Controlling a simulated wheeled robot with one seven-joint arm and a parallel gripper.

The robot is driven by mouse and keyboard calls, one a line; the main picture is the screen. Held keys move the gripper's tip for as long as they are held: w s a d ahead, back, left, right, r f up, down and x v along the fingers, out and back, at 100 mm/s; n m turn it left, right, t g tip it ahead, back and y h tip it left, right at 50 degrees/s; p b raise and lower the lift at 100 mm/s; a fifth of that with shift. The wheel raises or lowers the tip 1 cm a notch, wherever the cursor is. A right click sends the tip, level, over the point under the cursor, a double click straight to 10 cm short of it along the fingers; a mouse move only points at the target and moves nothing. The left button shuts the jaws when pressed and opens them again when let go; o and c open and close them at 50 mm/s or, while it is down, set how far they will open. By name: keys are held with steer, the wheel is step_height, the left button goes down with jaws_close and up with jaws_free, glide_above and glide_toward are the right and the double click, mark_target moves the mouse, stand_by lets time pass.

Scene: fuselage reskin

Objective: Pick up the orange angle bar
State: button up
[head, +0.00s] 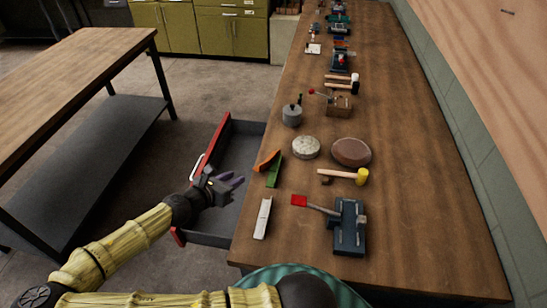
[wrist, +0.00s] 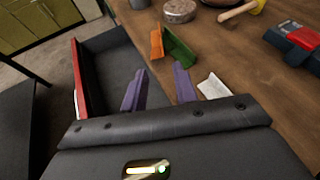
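The orange angle bar (head: 267,160) lies at the left edge of the wooden workbench, touching or very near the green angle bar (head: 275,172). In the wrist view the orange bar (wrist: 157,44) stands ahead of my fingers, left of the green bar (wrist: 180,48). My gripper (head: 232,183) is over the open drawer, just left of the bench edge and nearer to me than the orange bar. Its two purple fingers (wrist: 157,88) are apart with nothing between them.
A pale angle bar (head: 262,218) lies near the bench edge. The red-fronted drawer (head: 209,150) is pulled open and looks empty. A second table (head: 62,85) is at left.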

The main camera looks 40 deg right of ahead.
mark_target(260, 167)
steer(key=p+x, duration=0.2)
steer(key=x, duration=0.9)
steer(key=shift+d+f, duration=0.1)
steer(key=shift+w+d+f, duration=0.2)
steer(key=shift+w+d, duration=0.05)
steer(key=shift+d, duration=0.05)
steer(key=shift+s, duration=0.25)
steer(key=shift+f+p+x, duration=0.15)
steer(key=shift+p+x, duration=0.35)
steer(key=shift+x, duration=0.75)
steer(key=shift+f+p+x, duration=0.15)
steer(key=shift+p+x, duration=0.35)
steer(key=shift+x, duration=0.8)
steer(key=shift+a, duration=0.15)
steer(key=shift+w, duration=0.1)
